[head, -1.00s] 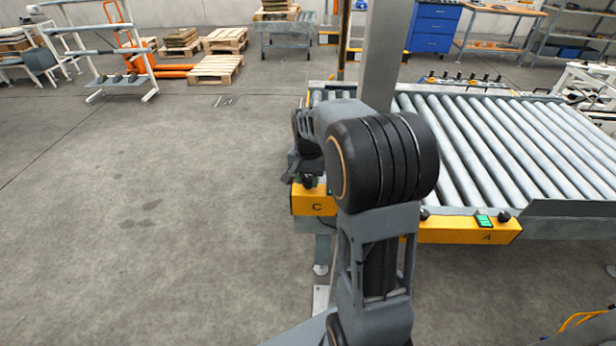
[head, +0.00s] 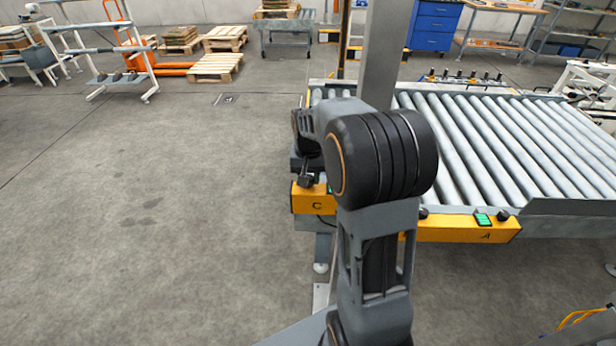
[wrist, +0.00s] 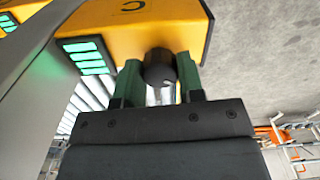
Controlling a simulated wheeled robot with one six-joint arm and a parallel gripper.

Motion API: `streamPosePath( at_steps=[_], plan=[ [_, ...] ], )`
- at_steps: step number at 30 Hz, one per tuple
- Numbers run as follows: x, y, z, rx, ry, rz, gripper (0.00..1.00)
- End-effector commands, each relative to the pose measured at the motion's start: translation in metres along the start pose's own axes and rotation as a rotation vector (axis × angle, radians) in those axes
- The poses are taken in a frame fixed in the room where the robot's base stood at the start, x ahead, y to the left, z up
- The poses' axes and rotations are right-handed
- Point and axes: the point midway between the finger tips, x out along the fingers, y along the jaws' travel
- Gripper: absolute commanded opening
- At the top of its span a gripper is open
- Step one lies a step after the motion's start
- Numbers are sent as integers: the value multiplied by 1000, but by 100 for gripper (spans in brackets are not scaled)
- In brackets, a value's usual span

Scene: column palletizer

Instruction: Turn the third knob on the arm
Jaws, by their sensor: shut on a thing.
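In the wrist view a black knob (wrist: 158,66) sits on the edge of a yellow box (wrist: 185,22) lettered C, beside a lit green display (wrist: 85,57). My gripper (wrist: 158,84) has one green finger on each side of the knob and is shut on it. In the head view the yellow C box (head: 313,203) is at the near left corner of the roller conveyor. My arm hides most of the gripper and part of that box there.
A yellow box lettered A (head: 455,232) with two black knobs and a green display is on the conveyor's near side. The roller conveyor (head: 500,140) fills the right. A grey post (head: 385,55) rises behind my arm. Open floor (head: 150,210) lies left.

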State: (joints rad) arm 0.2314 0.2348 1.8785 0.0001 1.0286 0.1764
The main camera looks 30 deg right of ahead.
Motion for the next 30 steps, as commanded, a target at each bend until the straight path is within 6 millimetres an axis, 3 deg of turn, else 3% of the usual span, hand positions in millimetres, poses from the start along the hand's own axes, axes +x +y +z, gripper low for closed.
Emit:
streamPosePath(
  at_steps=[6,7,15,23,30],
  plan=[
    [-1,0,-1,1,3,-1,12],
    [-1,0,-1,1,3,-1,37],
    [0,0,0,1,1,0,61],
    [-2,0,0,2,1,0,61],
    [-36,0,-1,2,6,-1,61]
  ],
)
